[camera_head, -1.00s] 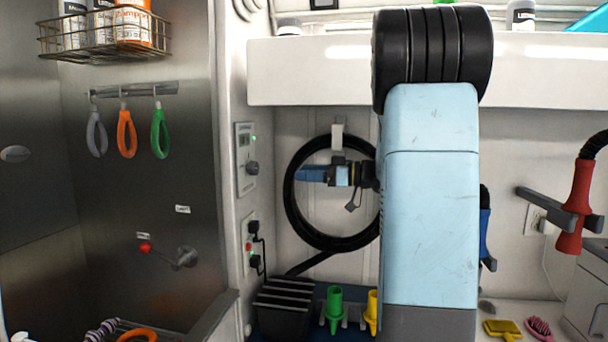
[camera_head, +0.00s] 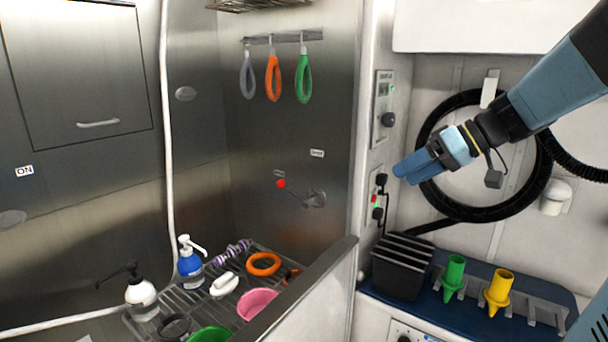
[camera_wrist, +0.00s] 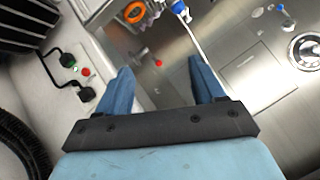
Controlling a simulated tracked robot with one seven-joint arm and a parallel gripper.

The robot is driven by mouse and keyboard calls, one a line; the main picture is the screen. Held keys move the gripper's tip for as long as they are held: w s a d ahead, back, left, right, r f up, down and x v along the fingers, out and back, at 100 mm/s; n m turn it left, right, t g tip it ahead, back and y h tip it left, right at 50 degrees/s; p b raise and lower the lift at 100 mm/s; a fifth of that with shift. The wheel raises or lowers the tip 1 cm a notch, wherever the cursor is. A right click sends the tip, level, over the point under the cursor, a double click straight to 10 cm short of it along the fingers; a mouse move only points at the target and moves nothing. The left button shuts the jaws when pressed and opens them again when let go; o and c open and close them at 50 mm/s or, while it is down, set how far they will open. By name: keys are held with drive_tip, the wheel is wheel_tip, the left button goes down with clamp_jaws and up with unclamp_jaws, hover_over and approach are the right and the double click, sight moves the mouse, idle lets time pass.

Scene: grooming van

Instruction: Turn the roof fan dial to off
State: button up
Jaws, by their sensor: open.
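A black round dial (camera_head: 388,119) sits on a white wall panel (camera_head: 384,84) with a small display and a green light, right of the steel tub wall. Its lettering is too small to read, so I cannot confirm it is the roof fan dial. Part of another knob (camera_head: 404,339) shows on the white counter front at the bottom edge. My gripper (camera_head: 404,170) is below and slightly right of the upper dial, apart from it, pointing left. In the wrist view its blue fingers (camera_wrist: 160,68) are spread with nothing between them; neither dial is clearly seen there.
A socket panel with black plugs (camera_head: 379,214) is just left of my gripper. A coiled black hose (camera_head: 427,128) hangs behind it. A red-tipped lever (camera_head: 281,184) is on the steel wall. Below are a black slatted box (camera_head: 402,268) and green (camera_head: 454,275) and yellow (camera_head: 498,291) nozzles.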

drive_tip(key=s+f+m+t+h, duration=0.1)
drive_tip(key=s+f+m+h, duration=0.1)
drive_tip(key=s, duration=0.5)
drive_tip(key=s+d+f+m+h, duration=0.1)
drive_tip(key=s+f+m+h, duration=0.2)
drive_tip(key=s+h, duration=0.4)
drive_tip(key=shift+s+d+m+t+h, duration=0.3)
drive_tip(key=shift+s+m+t, duration=0.15)
drive_tip(key=shift+m, duration=0.25)
drive_tip(key=shift+f, duration=0.1)
